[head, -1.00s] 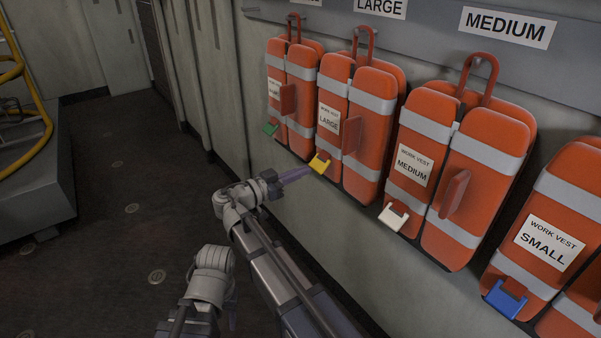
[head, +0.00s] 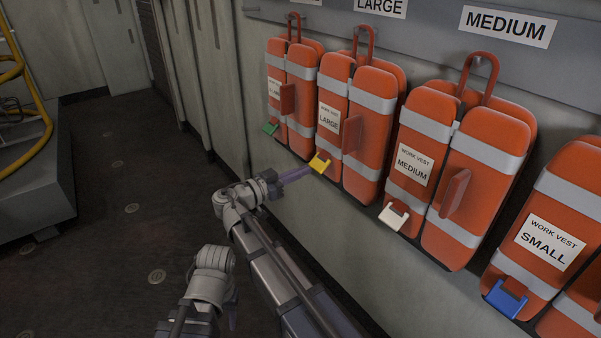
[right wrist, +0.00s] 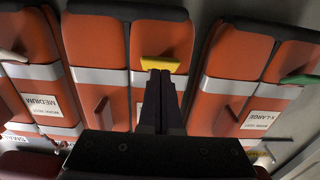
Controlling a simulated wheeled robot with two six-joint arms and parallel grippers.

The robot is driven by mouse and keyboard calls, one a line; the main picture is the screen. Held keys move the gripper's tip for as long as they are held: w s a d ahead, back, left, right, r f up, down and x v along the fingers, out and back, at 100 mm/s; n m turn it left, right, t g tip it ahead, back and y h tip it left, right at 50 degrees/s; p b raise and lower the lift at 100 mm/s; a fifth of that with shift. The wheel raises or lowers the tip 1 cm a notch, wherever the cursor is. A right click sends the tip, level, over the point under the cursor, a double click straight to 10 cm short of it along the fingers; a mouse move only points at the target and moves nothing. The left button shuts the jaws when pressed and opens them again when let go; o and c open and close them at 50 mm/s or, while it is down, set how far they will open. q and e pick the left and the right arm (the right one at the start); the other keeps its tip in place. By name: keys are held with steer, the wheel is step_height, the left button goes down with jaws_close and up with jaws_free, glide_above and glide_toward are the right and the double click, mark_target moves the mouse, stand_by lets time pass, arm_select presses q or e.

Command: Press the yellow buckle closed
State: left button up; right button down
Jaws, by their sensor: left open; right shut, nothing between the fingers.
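The yellow buckle (head: 319,163) is on the lower front of the orange vest (head: 333,90) labelled LARGE. My right gripper (head: 308,171) is shut and empty, its fingertips right at the buckle's lower left side. In the right wrist view the yellow buckle (right wrist: 160,64) sits directly beyond the shut fingers (right wrist: 160,82), which cover part of its lower edge. I cannot tell whether the tips touch it or whether it is latched. My left gripper (head: 232,316) is low, away from the vests, its fingers partly hidden by its own arm.
Neighbouring vests carry a green buckle (head: 270,128), a white buckle (head: 394,216) and a blue buckle (head: 505,299). A handle-like orange flap (head: 351,134) juts out from the LARGE vest. The floor (head: 110,230) to the left is clear.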

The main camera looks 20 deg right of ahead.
mark_target(314, 168)
steer(key=shift+x, duration=2.1)
steer(key=shift+f+b, duration=0.35)
steer(key=shift+w+d, duration=0.15)
steer(key=shift+d, duration=0.1)
stand_by(0.5)
steer(key=shift+f, duration=0.25)
steer(key=shift+w+d, duration=0.15)
steer(key=shift+d, duration=0.2)
stand_by(0.5)
steer(key=shift+f+b, duration=0.1)
steer(key=shift+b, duration=0.25)
steer(key=shift+d, duration=0.15)
stand_by(0.4)
steer(key=v, duration=0.9)
stand_by(0.7)
